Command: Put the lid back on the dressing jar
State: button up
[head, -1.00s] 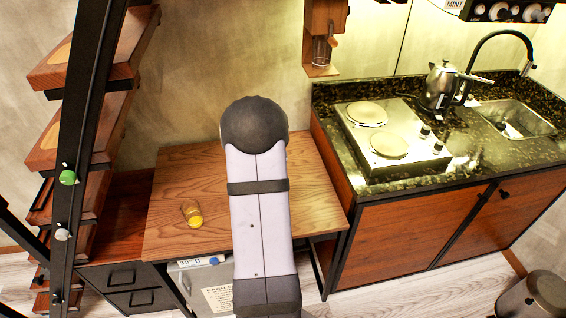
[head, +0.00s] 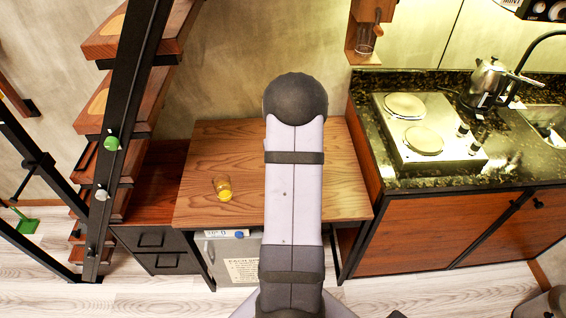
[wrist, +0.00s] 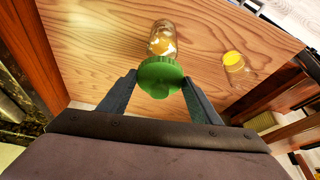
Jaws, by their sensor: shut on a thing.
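My gripper (wrist: 160,80) is shut on a green scalloped lid (wrist: 160,76), with one finger on each side of it. A clear glass jar (wrist: 162,38) with pale contents is on the wooden table, just beyond the lid in the wrist view. The lid overlaps the near end of this jar in the picture, and I cannot tell whether they touch. A second small jar with a yellow lid (wrist: 233,60) is on the table to the right, apart from my gripper; it also shows in the head view (head: 223,188). In the head view my arm hides my gripper, the green lid and the glass jar.
The wooden table (head: 205,150) is otherwise largely bare where visible. A stone counter with a two-plate hob (head: 430,125) and a kettle (head: 490,80) stands at the right. Stair treads and a black post (head: 127,120) rise at the left. A small fridge (head: 238,255) is under the table.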

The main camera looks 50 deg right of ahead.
jog(key=shift+n, duration=0.5)
jog(key=shift+f, duration=0.1)
notch_tip(320, 180, down, 6)
jog(key=b, duration=0.5)
jog(key=shift+f+b, duration=0.25)
jog(key=shift+b, duration=0.85)
dwell(2.9)
dwell(0.5)
jog(key=o, duration=1.6)
jog(key=shift+c, duration=0.2)
jog(key=shift+r, duration=0.2)
